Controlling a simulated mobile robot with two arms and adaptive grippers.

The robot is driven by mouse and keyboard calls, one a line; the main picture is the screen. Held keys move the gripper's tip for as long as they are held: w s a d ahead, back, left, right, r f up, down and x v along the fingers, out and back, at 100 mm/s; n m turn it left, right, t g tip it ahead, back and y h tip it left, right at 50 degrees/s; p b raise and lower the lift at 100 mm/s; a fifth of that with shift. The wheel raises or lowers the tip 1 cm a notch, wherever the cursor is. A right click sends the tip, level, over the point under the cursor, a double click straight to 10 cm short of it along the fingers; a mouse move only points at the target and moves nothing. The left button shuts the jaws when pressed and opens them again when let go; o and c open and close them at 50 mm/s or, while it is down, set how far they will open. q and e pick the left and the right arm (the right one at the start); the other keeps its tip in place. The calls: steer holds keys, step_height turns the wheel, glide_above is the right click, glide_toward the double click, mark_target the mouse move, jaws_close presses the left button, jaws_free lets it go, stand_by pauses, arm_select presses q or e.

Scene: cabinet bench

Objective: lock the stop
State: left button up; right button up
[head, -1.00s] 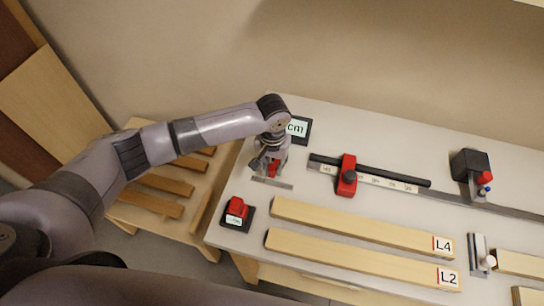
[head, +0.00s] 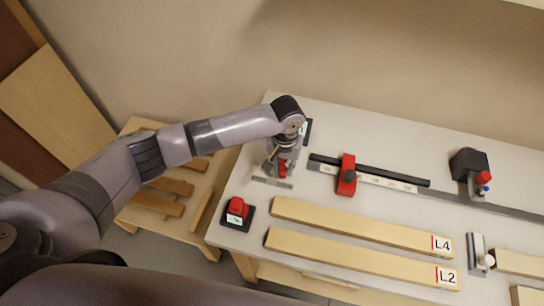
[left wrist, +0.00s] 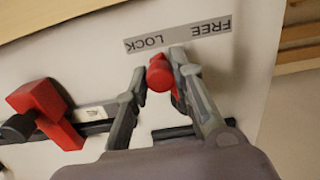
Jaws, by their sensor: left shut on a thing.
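My left gripper (head: 281,172) is shut on a red knob (left wrist: 160,76) at the left end of the bench. In the left wrist view its two fingertips (left wrist: 164,66) lie on either side of the knob. A grey strip (left wrist: 178,37) marked FREE and LOCK lies just beyond; the knob is beside the LOCK word. The strip also shows in the head view (head: 271,183). The red stop block (head: 347,178) with a black knob sits on the scaled rail, apart from the gripper; the left wrist view shows it too (left wrist: 45,112). My right gripper is not in view.
A red button on a black base (head: 237,211) stands at the bench's front left. Wooden bars L4 (head: 360,225) and L2 (head: 350,258) lie in front. A black block (head: 468,162) stands at right. My arm mostly covers the display (head: 307,128).

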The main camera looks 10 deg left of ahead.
arm_select(q)
steer(key=shift+w+d, duration=0.2)
steer(key=shift+d, duration=0.35)
steer(key=shift+w+d, duration=0.2)
steer(key=shift+d, duration=0.1)
stand_by(0.4)
steer(key=o, duration=0.8)
steer(key=shift+c, duration=0.2)
steer(key=shift+p, duration=0.3)
